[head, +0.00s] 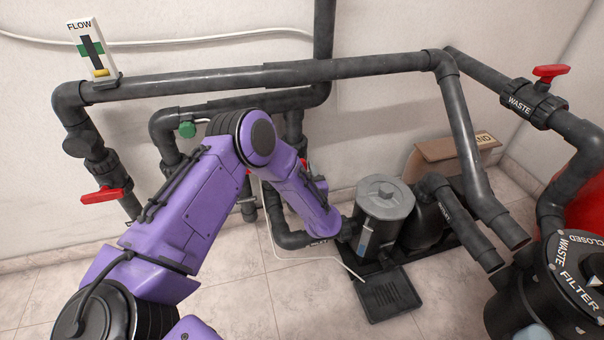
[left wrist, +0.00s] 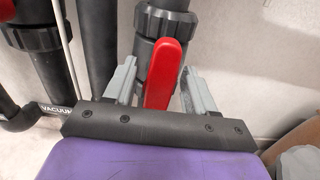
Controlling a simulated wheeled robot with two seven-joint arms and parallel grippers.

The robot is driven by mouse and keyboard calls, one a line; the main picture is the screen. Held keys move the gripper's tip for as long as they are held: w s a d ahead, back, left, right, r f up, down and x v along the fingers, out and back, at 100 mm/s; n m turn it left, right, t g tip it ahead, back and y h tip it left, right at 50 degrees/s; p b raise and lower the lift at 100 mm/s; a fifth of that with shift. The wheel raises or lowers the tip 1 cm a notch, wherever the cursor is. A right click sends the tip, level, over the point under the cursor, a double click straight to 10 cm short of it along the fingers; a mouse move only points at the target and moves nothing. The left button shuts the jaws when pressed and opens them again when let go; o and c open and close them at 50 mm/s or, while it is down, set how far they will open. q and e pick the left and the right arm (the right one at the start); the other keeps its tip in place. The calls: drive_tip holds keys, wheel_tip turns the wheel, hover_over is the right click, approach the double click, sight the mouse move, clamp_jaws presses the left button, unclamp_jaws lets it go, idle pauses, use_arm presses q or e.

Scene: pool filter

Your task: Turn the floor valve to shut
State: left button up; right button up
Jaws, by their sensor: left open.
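In the left wrist view a red valve handle (left wrist: 165,75) on a dark valve body (left wrist: 163,22) stands between the two fingers of my left gripper (left wrist: 155,88). The handle points lengthwise along its pipe. In the head view my purple left arm hides the gripper and most of this area; a bit of red (head: 304,163) shows beside the arm. I can read no floor label, so I cannot tell for sure that this is the floor valve. My right gripper is not in view.
Other red handles are at the left pipe (head: 103,195) and on the waste pipe (head: 551,71). A pipe labelled VACUUM (left wrist: 55,109) runs at left in the wrist view. A grey-lidded pump strainer (head: 384,200), a cardboard box (head: 440,150) and a black filter (head: 570,285) stand to the right.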

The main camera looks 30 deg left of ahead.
use_arm(q)
drive_tip(key=c, duration=1)
drive_tip(key=shift+o, duration=0.2)
drive_tip(key=shift+m, duration=0.3)
drive_tip(key=m, duration=0.1)
drive_tip(key=m+p, duration=0.1)
drive_tip(key=m, duration=0.1)
drive_tip(key=shift+w+d+m, duration=0.15)
drive_tip(key=shift+m, duration=0.15)
drive_tip(key=m, duration=0.2)
drive_tip(key=m+p, duration=0.1)
drive_tip(key=m, duration=0.2)
drive_tip(key=shift+w+d+f, duration=0.15)
drive_tip(key=shift+d+f, duration=0.05)
drive_tip(key=m+p, duration=0.1)
drive_tip(key=m, duration=0.4)
drive_tip(key=shift+f, duration=0.2)
drive_tip(key=shift+f+m+p, duration=0.15)
drive_tip(key=shift+m+p, duration=0.05)
drive_tip(key=shift+m, duration=0.75)
drive_tip(key=shift+f+m+p, duration=0.1)
drive_tip(key=shift+m+p, duration=0.05)
drive_tip(key=shift+m, duration=0.8)
